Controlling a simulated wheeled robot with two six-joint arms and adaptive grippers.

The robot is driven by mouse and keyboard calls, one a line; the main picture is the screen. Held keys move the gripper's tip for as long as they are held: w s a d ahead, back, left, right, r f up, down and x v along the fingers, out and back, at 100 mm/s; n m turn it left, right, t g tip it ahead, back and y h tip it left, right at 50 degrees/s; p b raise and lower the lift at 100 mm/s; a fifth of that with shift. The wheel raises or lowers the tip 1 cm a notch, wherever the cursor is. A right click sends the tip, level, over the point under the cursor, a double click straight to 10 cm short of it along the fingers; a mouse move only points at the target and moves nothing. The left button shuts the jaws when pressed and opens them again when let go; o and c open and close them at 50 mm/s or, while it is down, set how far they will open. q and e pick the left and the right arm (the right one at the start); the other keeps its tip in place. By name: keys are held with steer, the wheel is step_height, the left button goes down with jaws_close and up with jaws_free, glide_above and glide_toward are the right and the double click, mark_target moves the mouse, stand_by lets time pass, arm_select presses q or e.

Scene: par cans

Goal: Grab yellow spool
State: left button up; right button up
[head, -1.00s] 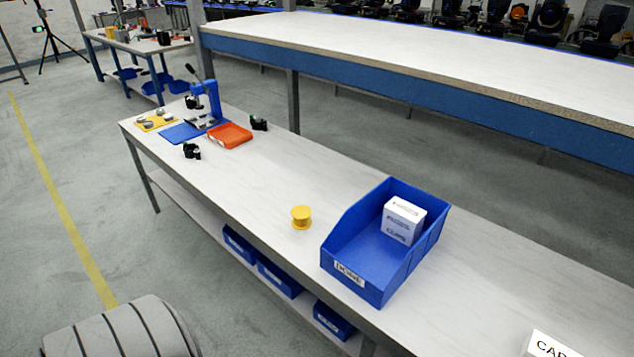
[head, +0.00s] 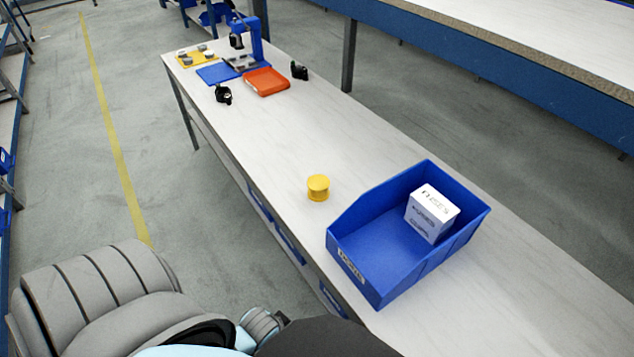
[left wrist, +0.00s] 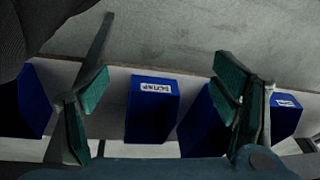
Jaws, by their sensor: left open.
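The yellow spool (head: 318,187) stands upright on the long white workbench (head: 290,150), left of the blue bin, in the head view. Nothing touches it. My left gripper (left wrist: 160,110) shows in the left wrist view with its green-padded fingers wide apart and nothing between them. Beyond the fingers are blue bins (left wrist: 152,108) on the lower shelf, so the spool is not in that view. In the head view my left arm is at the bottom left, and its gripper cannot be made out. My right gripper is in neither view.
The blue bin (head: 359,288) holds a white box (head: 432,212) right of the spool. A blue press (head: 254,40), an orange tray (head: 266,82) and black parts (head: 223,94) stand at the bench's far end. The bench between them and the spool is clear.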

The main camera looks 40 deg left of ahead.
arm_select(q)
steer(key=w+a+r+t, duration=0.15)
steer(key=w+r, duration=0.35)
steer(key=r, duration=0.9)
steer(key=n+t+y+b, duration=0.35)
steer(key=t+b, duration=0.25)
steer(key=t, duration=0.2)
glide_toward(318, 183)
steer(key=shift+n+g+h, duration=0.25)
steer(key=shift+h, duration=0.2)
steer(key=x, duration=0.8)
steer(key=shift+w+a+r, duration=0.15)
steer(key=shift+a, duration=0.15)
steer(key=shift+w, duration=0.1)
steer(key=shift+r+p, duration=0.1)
steer(key=shift+p, duration=0.2)
steer(key=c, duration=1.4)
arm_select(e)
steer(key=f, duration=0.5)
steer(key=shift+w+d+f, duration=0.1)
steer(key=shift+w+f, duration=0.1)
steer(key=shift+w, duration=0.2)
